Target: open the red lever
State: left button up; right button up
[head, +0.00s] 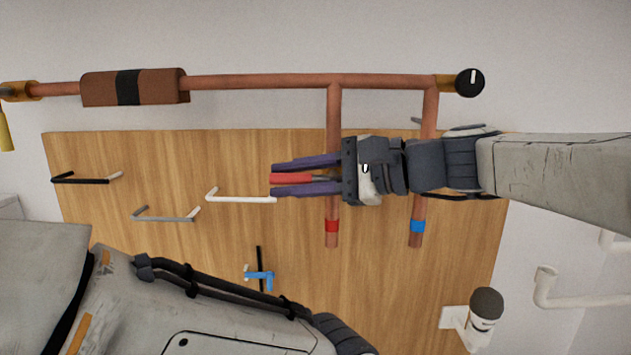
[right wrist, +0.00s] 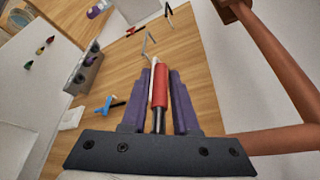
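The red lever (head: 290,179) has a red cylindrical handle and a dark stem. It lies between the two purple fingers of my right gripper (head: 272,179), in front of the wooden board. In the right wrist view the red handle (right wrist: 159,86) runs lengthwise between the fingers, close to both. The head view shows a narrow gap beside the upper finger, so I cannot tell whether they press on it. My right gripper hides where the lever joins the pipes. My left arm crosses the lower left of the head view; its gripper is out of frame.
Copper pipes (head: 260,82) run above and down the wooden board (head: 370,290). Black, grey and white hooks stick out at left. A blue-handled valve (head: 260,276) is below. A white fixture with a dark cap (head: 486,302) is at lower right.

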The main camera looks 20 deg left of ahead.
grip_shut()
jog(key=shift+r+p, duration=0.1)
jog(key=shift+p, duration=0.3)
jog(key=h+p, duration=0.1)
jog(key=p, duration=0.1)
jog(key=f+h+p, duration=0.1)
jog(key=p, duration=0.1)
jog(key=shift+d+n+h, duration=0.1)
jog(key=shift+n+h, duration=0.3)
jog(key=shift+f+p, duration=0.2)
jog(key=shift+p, duration=0.2)
jog(key=shift+f, duration=0.3)
jog(key=shift+h, duration=0.3)
